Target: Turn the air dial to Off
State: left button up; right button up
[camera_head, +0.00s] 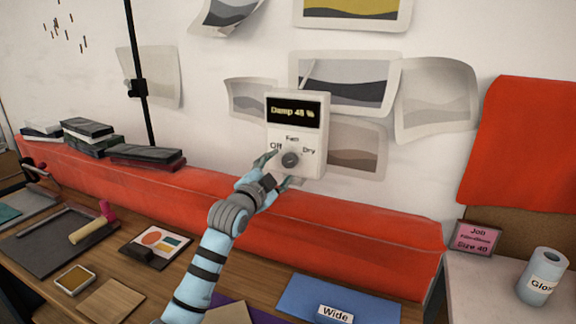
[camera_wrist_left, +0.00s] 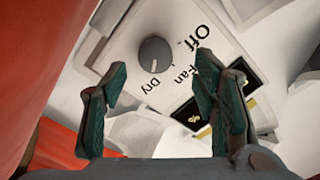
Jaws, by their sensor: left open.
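The air dial (camera_head: 290,159) is a round dark grey knob on a white wall box (camera_head: 311,166), with Off at its left, Fan above and Dry at its right. The box's black display (camera_head: 294,111) reads "Damp 48 %". In the left wrist view the dial (camera_wrist_left: 154,54) has a pale mark on its edge towards Dry. My left gripper (camera_head: 275,171) is at the box, just below left of the dial. In its wrist view the open fingers (camera_wrist_left: 162,78) stand apart with the dial ahead between them; I see no contact. My right gripper is not in view.
A long red padded roll (camera_head: 340,222) runs along the wall below the box. The wooden bench holds a blue "Wide" folder (camera_head: 300,298), a colour card (camera_head: 160,242) and a dark tray (camera_head: 60,245). A black pole (camera_head: 141,88) stands left. Prints hang around the box.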

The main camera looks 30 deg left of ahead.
aim_at(287, 162)
pick_arm(q)
jog(key=w, duration=0.5)
jog(key=shift+w+f, duration=0.25)
jog(key=shift+w, duration=0.05)
jog(key=shift+s+r, duration=0.15)
jog(key=shift+s, duration=0.05)
jog(key=shift+c, duration=0.4)
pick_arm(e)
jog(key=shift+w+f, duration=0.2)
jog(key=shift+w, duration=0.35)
